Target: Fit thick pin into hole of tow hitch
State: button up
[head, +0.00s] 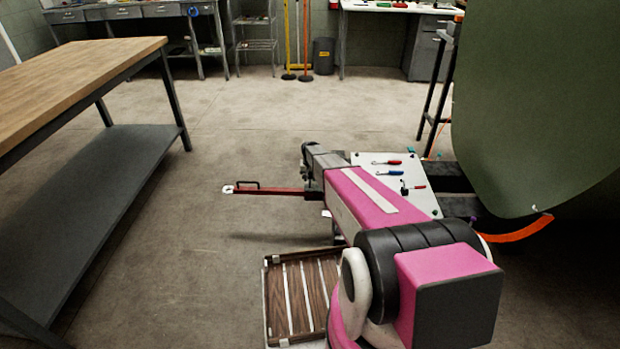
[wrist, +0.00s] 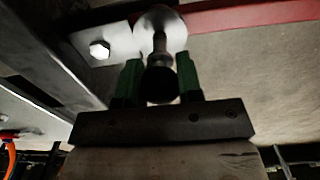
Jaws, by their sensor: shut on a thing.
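In the wrist view my gripper (wrist: 158,70) has green fingers shut on a pin (wrist: 159,84), with a dark end between the fingers and a metal shaft beyond them. The shaft points at a pale round metal part (wrist: 172,20) beside a red bar (wrist: 245,17), apparently at the hitch. I cannot tell whether the tip is inside a hole or only in front of it. In the head view the red tow bar (head: 275,191) runs left from beneath my arm, with a pale ring at its free end. My arm hides the fingers, pin and hitch there.
A bright plate with a bolt (wrist: 99,49) and a dark beam lie at the left of the wrist view. Floor left of the bar is clear, up to a wooden-topped bench (head: 70,80).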

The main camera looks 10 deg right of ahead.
aim_at(310, 188)
jog(key=shift+f, duration=2.1)
dwell(0.3)
jog(key=o, duration=1)
jog(key=shift+r, duration=0.15)
jog(key=shift+r, duration=2.4)
